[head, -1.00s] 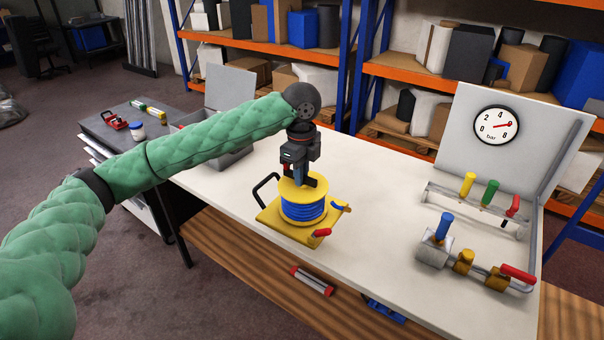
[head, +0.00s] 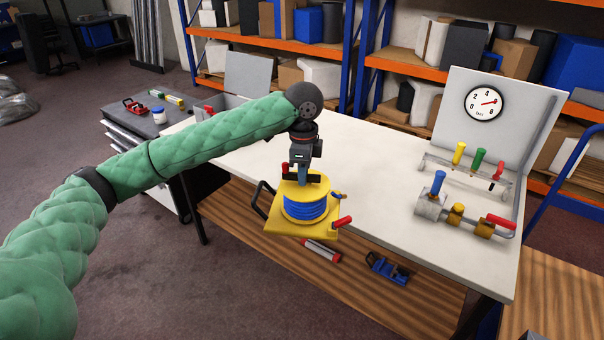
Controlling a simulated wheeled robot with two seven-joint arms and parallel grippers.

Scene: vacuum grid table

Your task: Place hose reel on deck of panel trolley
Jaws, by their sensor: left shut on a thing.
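The hose reel (head: 305,208) is a yellow spool wound with blue hose, on a yellow base plate with a black handle and red-tipped parts. It hangs roughly level at the white table's front edge, its base overlapping the lower wooden shelf in the head view. My left gripper (head: 302,180) points down, shut on the top of the hose reel; the spool hides its fingertips. A wooden surface (head: 552,322) shows at the bottom right corner, cut off by the frame. I cannot tell whether it is the panel trolley's deck. My right gripper is not in view.
The white table (head: 370,165) carries a grey gauge panel (head: 455,105), a colored-valve rack (head: 465,170) and a pipe assembly (head: 430,206) at right. A grey open box (head: 245,80) stands behind my arm. A blue tool (head: 388,268) lies on the lower shelf.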

